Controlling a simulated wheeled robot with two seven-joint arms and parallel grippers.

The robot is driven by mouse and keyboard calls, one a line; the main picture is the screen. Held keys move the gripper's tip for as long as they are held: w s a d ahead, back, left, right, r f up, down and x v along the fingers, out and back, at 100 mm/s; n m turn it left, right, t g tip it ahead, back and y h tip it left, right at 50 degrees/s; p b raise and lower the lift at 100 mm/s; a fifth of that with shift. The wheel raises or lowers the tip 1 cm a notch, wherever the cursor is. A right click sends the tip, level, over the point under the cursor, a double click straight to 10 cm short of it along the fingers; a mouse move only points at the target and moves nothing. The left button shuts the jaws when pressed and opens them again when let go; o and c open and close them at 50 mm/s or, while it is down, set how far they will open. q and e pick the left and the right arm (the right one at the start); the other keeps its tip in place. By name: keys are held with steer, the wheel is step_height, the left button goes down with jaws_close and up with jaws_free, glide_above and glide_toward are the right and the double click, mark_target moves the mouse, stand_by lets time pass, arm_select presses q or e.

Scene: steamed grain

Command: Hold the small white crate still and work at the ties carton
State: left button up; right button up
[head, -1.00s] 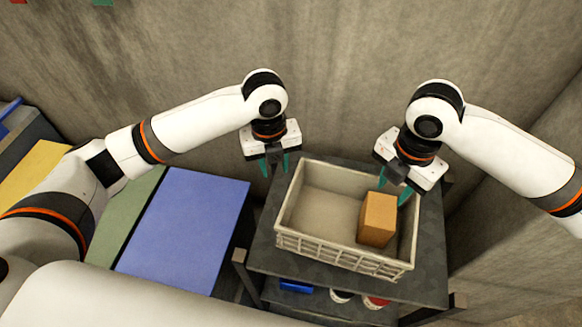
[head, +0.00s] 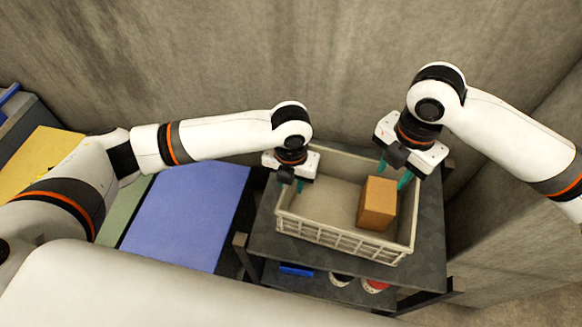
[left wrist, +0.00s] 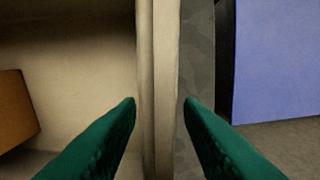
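The small white crate (head: 340,239) stands on a dark table, its side a lattice. The ties carton (head: 377,204), a plain orange-brown box, stands inside its right part; it also shows at the left edge of the left wrist view (left wrist: 14,108). My left gripper (head: 289,184) is at the crate's left wall. In the left wrist view my left gripper (left wrist: 160,101) is open, one finger on each side of the crate wall (left wrist: 158,60), with a small gap at the tips. My right gripper (head: 393,174) is open and empty above the crate's right part, just behind the carton.
The dark table (head: 430,225) has a narrow free strip around the crate. A lower shelf holds a blue item (head: 296,270) and round items. Blue (head: 185,215), green and yellow surfaces lie to the left. Concrete walls stand behind and at right.

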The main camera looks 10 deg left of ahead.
arm_select(q)
steer(key=shift+f, duration=0.8)
steer(key=shift+c, duration=0.4)
jaws_close()
